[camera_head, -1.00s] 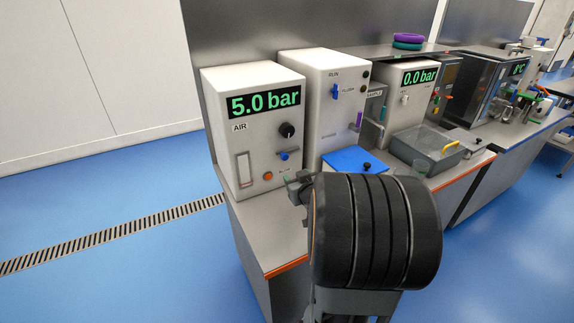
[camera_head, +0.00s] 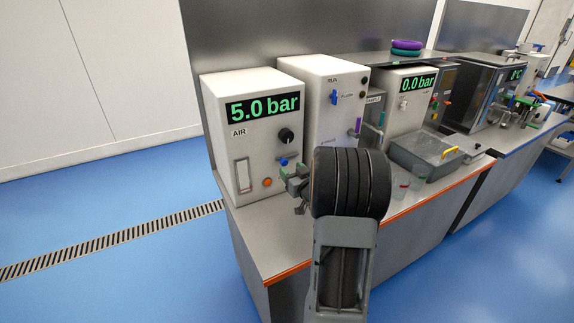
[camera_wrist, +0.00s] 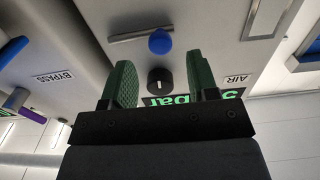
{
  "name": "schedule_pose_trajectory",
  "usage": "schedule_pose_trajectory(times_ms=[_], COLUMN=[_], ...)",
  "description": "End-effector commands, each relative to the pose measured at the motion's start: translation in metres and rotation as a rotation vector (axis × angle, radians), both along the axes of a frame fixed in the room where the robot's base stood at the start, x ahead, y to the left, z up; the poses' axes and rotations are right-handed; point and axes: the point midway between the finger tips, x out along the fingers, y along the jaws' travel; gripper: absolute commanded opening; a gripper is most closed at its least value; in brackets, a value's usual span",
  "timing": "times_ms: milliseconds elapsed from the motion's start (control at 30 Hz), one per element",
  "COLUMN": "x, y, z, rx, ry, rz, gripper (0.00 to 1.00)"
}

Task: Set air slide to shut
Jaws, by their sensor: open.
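The AIR box (camera_head: 216,165) is a white cabinet with a green 5.0 bar display (camera_head: 263,107). Its air slide is a blue knob (camera_head: 284,162) on a short horizontal slot, low on the front face. In the upside-down wrist view the blue knob (camera_wrist: 160,42) sits near the right end of the slot (camera_wrist: 128,36). A black dial (camera_wrist: 159,80) shows between the fingers there. My gripper (camera_head: 297,178) is open and empty, just in front of the box near the slide. Its green fingers (camera_wrist: 161,85) do not enclose the blue knob. I cannot read the slide's end labels.
An orange button (camera_head: 267,182) and a clear gauge window (camera_head: 242,175) are beside the slide. A second white box (camera_head: 316,75) with a blue lever stands to the right. A grey tub (camera_head: 425,158) is further right. The bench front left of my arm is clear.

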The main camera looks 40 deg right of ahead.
Motion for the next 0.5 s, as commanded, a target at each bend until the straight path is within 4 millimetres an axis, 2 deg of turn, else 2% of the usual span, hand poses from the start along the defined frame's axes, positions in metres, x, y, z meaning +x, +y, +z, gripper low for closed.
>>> schedule_pose_trajectory(times_ms=[200,500], x=[0.027,0.039], y=[-0.003,-0.005], z=[0.0,0.0], rx=[0.0,0.0], ry=[0.0,0.001], rz=[0.001,0.0], gripper=[0.54,0.54])
